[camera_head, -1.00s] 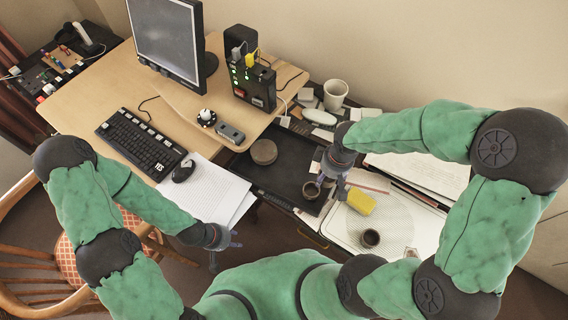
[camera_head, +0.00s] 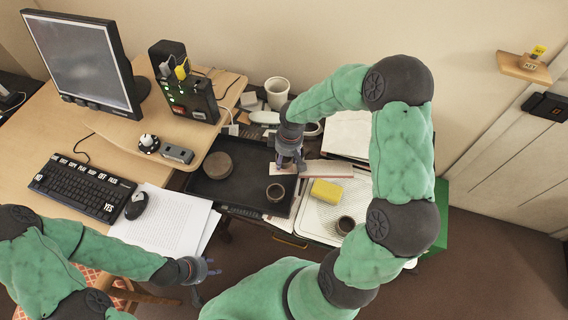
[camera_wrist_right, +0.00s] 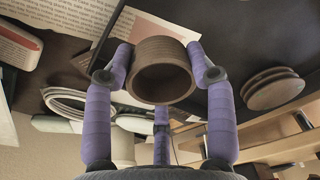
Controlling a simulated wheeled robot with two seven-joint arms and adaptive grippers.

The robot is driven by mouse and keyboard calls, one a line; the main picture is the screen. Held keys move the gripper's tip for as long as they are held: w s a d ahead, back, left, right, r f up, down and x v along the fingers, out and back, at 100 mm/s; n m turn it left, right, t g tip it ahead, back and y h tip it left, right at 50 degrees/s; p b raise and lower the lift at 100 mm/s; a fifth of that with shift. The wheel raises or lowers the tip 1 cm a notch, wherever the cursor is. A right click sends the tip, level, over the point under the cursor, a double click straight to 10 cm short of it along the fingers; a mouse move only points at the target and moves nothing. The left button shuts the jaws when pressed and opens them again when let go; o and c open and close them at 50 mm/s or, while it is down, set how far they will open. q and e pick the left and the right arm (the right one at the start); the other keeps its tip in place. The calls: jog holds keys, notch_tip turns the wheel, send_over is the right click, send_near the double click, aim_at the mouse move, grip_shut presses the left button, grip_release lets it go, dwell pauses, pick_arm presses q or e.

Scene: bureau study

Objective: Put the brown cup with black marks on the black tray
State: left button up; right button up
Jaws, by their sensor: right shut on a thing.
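I cannot tell whether the cup touches the tray, and no black marks are clear.
A yellow sponge (camera_head: 326,191) lies on the white tray. A white cup (camera_head: 277,92) stands behind. Desk, keyboard (camera_head: 82,188), papers (camera_head: 165,222) and mouse (camera_head: 137,205) are at left.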

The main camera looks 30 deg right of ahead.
aim_at(285, 159)
jog(key=shift+w+f, duration=0.3)
jog(key=shift+f, duration=0.05)
jog(key=shift+w+d+f+b, duration=0.15)
jog(key=shift+f+b, duration=0.45)
jog(key=shift+f, duration=0.35)
jog(key=shift+w+f+b, duration=0.15)
jog(key=shift+f+b, duration=0.45)
jog(key=shift+f, duration=0.3)
jog(key=shift+f, duration=0.1)
jog(key=shift+f, duration=0.1)
jog(key=o, duration=0.9)
notch_tip(285, 159, up, 12)
jog(key=s+p, duration=0.1)
jog(key=p, duration=0.4)
jog(key=shift+s+d+r, duration=0.15)
jog(key=shift+d+r, duration=0.05)
jog(key=shift+d, duration=0.15)
